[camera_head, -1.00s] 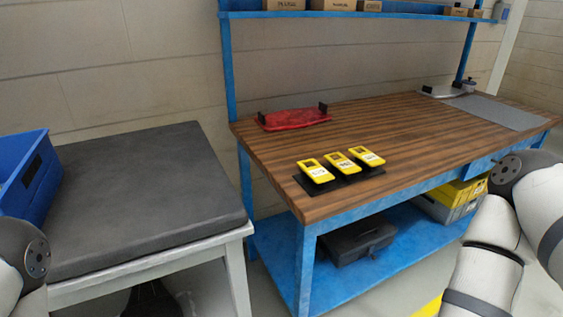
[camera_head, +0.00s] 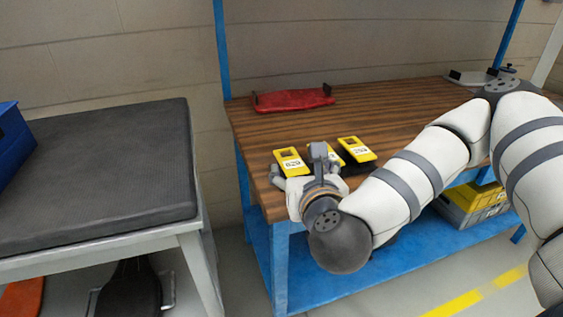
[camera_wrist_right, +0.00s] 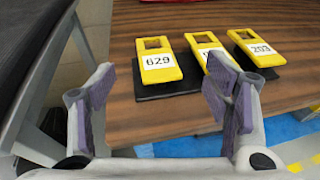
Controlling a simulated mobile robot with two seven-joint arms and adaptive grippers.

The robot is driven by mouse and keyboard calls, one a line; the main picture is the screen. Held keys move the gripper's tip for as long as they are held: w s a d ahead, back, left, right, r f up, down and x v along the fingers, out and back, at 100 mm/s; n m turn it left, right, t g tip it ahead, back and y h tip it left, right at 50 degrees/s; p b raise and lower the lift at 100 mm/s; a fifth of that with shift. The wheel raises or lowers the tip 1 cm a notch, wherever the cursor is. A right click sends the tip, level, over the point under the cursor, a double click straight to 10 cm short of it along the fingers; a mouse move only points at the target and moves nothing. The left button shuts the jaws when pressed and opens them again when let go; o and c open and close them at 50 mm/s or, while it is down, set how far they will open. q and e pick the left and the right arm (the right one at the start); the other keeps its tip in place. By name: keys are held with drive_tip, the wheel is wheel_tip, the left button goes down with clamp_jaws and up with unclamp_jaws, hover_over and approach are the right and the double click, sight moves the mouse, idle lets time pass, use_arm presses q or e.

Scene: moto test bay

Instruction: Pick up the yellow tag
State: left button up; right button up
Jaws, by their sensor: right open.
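Three yellow tags rest in a row on a dark holder (camera_wrist_right: 168,89) near the wooden bench's front corner. The left tag (camera_wrist_right: 158,61) reads 629 and the right tag (camera_wrist_right: 256,47) reads 203. The middle tag (camera_wrist_right: 203,43) is partly hidden behind a finger, its number covered. In the head view, the left tag (camera_head: 290,161) and right tag (camera_head: 357,149) show, while my right gripper (camera_head: 298,174) partly covers the middle one. My right gripper (camera_wrist_right: 165,95) is open and empty, its fingers apart just in front of the tags. My left gripper is out of view.
A dark-topped table (camera_head: 100,175) with a blue bin (camera_head: 12,145) stands to the left. Grey and yellow crates (camera_head: 470,205) sit on the lower shelf. The bench's middle is clear.

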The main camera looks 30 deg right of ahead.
sight(290, 160)
drive_tip(key=x, duration=0.7)
drive_tip(key=a+f+x, duration=0.1)
drive_tip(key=x, duration=0.2)
drive_tip(key=shift+w+d+f, duration=0.15)
drive_tip(key=shift+w, duration=0.05)
drive_tip(key=c, duration=1.1)
